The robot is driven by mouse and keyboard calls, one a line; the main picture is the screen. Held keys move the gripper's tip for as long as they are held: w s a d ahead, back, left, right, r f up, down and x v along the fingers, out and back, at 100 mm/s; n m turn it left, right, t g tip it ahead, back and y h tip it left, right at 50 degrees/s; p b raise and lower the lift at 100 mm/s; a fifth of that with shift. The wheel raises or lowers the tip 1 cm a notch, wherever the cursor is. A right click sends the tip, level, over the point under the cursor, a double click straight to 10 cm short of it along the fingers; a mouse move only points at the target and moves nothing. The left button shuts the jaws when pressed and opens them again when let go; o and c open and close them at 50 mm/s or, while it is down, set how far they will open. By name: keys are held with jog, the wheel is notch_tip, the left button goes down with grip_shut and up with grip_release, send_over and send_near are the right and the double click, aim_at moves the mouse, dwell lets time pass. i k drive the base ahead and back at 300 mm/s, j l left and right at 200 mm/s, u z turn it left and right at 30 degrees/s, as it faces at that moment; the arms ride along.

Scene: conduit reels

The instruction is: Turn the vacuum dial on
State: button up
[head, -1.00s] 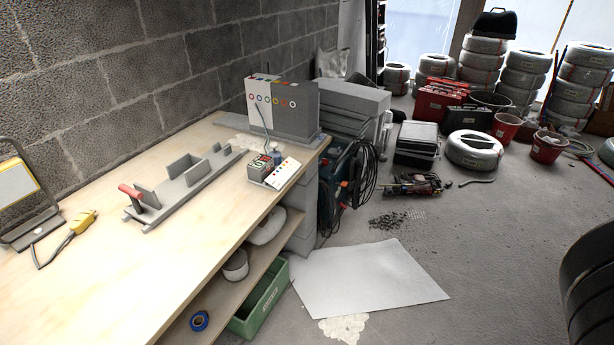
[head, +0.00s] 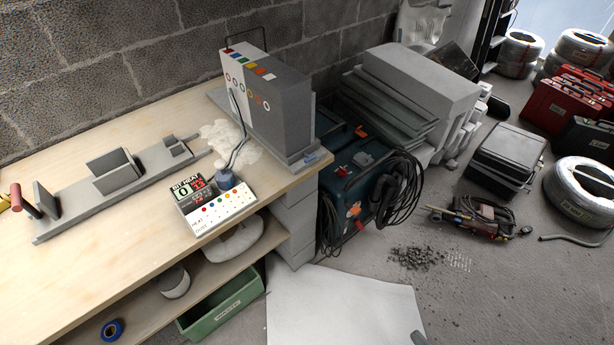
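A teal and black machine (head: 372,180), which looks like the vacuum, stands on the floor against the right end of the workbench. A thick black hose or cable (head: 405,195) hangs coiled on its right side. Small orange-red parts show on its top and front, and a grey and red part (head: 363,160) sits on top. I cannot tell which of these is the dial or how it is set. The machine's left side is hidden by the bench. My gripper is not in view.
The wooden workbench (head: 100,265) holds a grey fixture, a grey box with coloured buttons (head: 270,100) and a small control panel (head: 222,210). A white sheet (head: 340,310) lies on the floor before the machine. Black cases (head: 508,150) and dark debris (head: 420,258) lie to the right.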

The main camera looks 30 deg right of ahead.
aim_at(343, 171)
jog(key=l, duration=0.65)
jog(key=i+l+z, duration=0.15)
jog(key=l, duration=0.5)
